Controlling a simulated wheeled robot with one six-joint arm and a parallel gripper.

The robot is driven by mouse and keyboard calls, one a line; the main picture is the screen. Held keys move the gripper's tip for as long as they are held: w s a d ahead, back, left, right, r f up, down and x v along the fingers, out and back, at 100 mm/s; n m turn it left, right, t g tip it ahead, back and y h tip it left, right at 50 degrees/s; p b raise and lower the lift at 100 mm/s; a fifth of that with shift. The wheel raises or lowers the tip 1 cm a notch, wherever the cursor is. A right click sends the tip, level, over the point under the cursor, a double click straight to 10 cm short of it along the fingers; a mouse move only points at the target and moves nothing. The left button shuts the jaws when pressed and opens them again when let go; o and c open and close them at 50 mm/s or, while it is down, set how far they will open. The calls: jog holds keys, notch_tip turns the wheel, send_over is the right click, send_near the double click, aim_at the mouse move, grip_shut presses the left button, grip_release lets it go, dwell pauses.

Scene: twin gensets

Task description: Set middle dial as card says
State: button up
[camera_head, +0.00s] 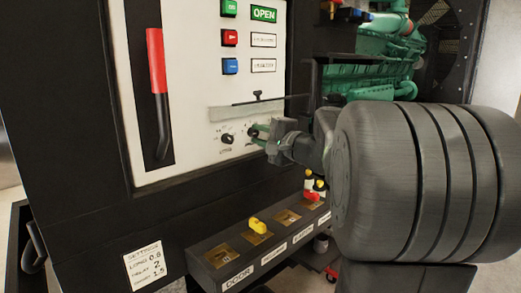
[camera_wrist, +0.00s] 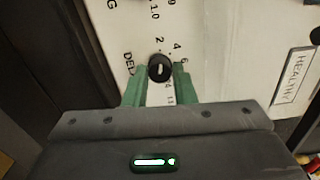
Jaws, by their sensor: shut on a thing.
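The settings card (camera_head: 146,265) is on the dark cabinet face at lower left. It seems to read long 0.8, delay 2, and a last line of 1.5. The middle dial (camera_wrist: 160,68) is a black round knob with a pale mark, beside lettering starting "DEL". The numbers 2, 4 and 6 run around its top and right. Its mark looks roughly upward, near the 2, but its exact angle is hard to tell. My gripper (camera_wrist: 159,80) has its green fingers on both sides of this knob, shut on it. In the head view my gripper (camera_head: 262,134) partly hides the dial.
A left dial (camera_head: 227,138) is close beside my gripper. A clear cover (camera_head: 250,107) juts out just above the dials. A red-handled lever (camera_head: 156,85) and several coloured buttons are on the panel. A ledge with a yellow key (camera_head: 257,226) lies below.

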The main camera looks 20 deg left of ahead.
jog(key=shift+n+b, duration=0.5)
jog(key=shift+b, duration=0.25)
jog(key=o, duration=1)
jog(key=b+v, duration=0.1)
jog(key=v, duration=1.3)
jog(key=shift+b, duration=0.4)
jog(key=shift+w+a, duration=0.1)
jog(key=shift+a, duration=0.1)
jog(key=p+x, duration=0.2)
jog(key=x, duration=1.1)
jog(key=shift+w+a, duration=0.15)
jog(key=shift+a, duration=0.15)
jog(key=shift+d, duration=0.1)
